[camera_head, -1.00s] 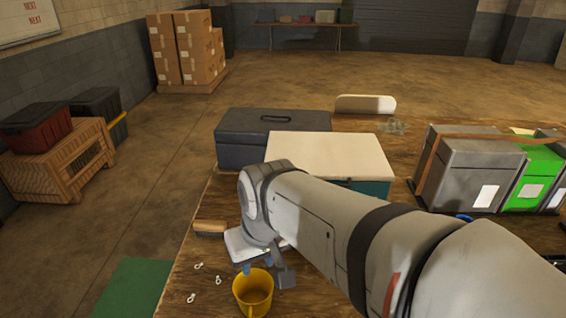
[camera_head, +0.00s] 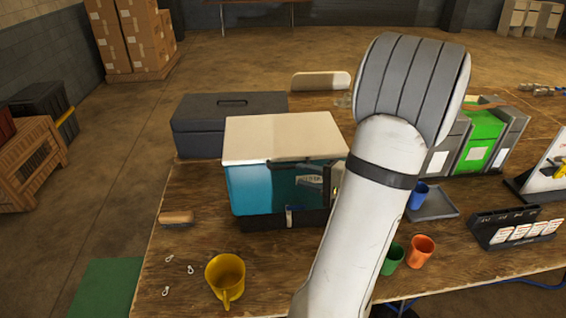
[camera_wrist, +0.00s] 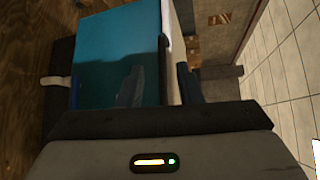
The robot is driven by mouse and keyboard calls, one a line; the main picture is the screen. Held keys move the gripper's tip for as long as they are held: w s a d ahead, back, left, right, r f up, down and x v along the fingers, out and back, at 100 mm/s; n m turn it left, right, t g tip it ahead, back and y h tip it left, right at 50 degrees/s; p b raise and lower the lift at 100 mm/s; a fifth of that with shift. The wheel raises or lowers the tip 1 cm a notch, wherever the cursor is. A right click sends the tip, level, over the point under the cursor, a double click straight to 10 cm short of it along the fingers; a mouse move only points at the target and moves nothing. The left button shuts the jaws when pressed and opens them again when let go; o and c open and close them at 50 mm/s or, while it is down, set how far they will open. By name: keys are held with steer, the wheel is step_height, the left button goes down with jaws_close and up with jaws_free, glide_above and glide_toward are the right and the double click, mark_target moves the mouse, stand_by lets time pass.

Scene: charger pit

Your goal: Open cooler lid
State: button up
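The cooler has a teal body (camera_head: 262,190) and a cream lid (camera_head: 280,133), which lies flat and shut on top. It stands on a dark base on the wooden table, with a small pale latch (camera_head: 289,214) low on its front. My gripper (camera_head: 300,172) is at the cooler's front right, level with the lid's front edge, partly hidden by my forearm. In the wrist view, turned sideways, my gripper (camera_wrist: 160,82) is open, one dark finger on each side of the pale lid edge (camera_wrist: 172,50). I cannot tell whether the fingers touch it.
A dark grey case (camera_head: 225,128) stands close behind left of the cooler. A yellow mug (camera_head: 226,278), a brush (camera_head: 176,218) and small clips are at front left. Green (camera_head: 392,260) and orange (camera_head: 421,250) cups stand right of my arm. Bins (camera_head: 482,140) are farther right.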

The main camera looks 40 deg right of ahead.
mark_target(292, 168)
steer(key=shift+m+t+h, duration=0.3)
steer(key=shift+h, duration=0.2)
steer(key=p+x, duration=0.1)
steer(key=x, duration=0.2)
steer(key=d+p+x, duration=0.1)
steer(key=x, duration=0.3)
steer(key=shift+w+d+f, duration=0.1)
steer(key=shift+w+d, duration=0.05)
steer(key=shift+d, duration=0.1)
jaws_close()
